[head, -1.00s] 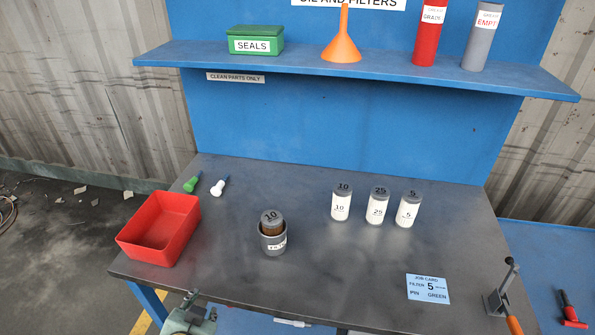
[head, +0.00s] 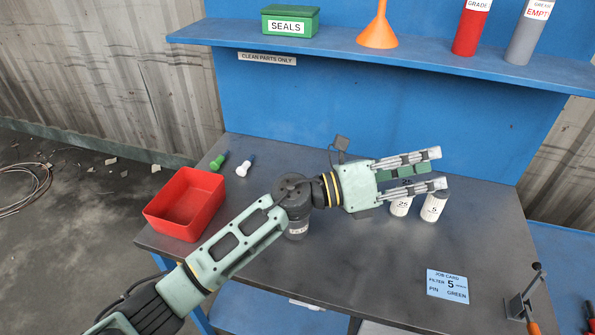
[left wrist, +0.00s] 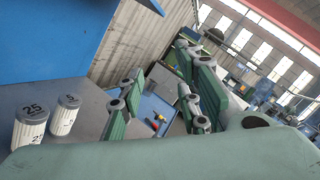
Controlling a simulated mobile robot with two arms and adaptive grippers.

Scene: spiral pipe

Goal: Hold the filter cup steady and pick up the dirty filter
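The grey filter cup (head: 297,231) stands on the bench, mostly covered by my left arm in the head view; only its lower labelled part shows. The dirty filter in it is hidden behind the arm. My left gripper (head: 442,168) reaches past the cup to the right, with its fingers spread and pointing right. It is open and empty, above and in front of the clean white filters. Its open fingers also show in the left wrist view (left wrist: 160,106). My right gripper is not in view.
The white 25 filter (head: 400,208) and 5 filter (head: 433,208) stand below my left fingers. A red bin (head: 186,204) sits at the bench's left. A job card (head: 447,286) and a lever tool (head: 525,305) are at the right.

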